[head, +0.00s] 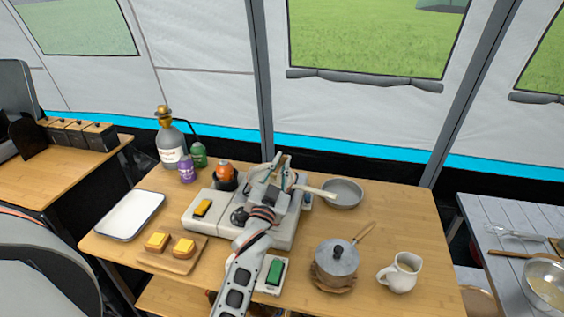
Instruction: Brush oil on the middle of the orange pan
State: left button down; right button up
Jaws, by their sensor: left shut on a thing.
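My left gripper (283,172) is over the back right part of the grey stove, with its arm reaching up from the bottom of the head view. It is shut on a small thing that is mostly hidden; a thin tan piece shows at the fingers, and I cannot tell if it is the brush. A pan (343,191) with a grey inside and a pale handle is just right of the gripper, its handle pointing at the stove. No pan looks clearly orange. I cannot make out any oil. My right gripper is not in view.
The grey stove (205,222) stands mid-table. A lidded pot (337,262) and a white jug (400,273) are at front right. A white tray (130,214), a board (163,261) with topped bread, and bottles (186,170) are at left.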

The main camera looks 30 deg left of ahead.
pick_arm(q)
jog(key=shift+n+y, duration=0.5)
jog(key=shift+n, duration=0.4)
jog(key=a+p, duration=0.1)
jog(key=a, duration=0.1)
jog(key=w+a+p, duration=0.1)
jog(key=a, duration=0.1)
jog(key=shift+a+r, duration=0.15)
jog(key=shift+r, duration=0.15)
jog(key=shift+s+r+p, duration=0.1)
jog(key=shift+r+p, duration=0.45)
jog(key=shift+r, duration=2.4)
notch_tip(320, 180, up, 3)
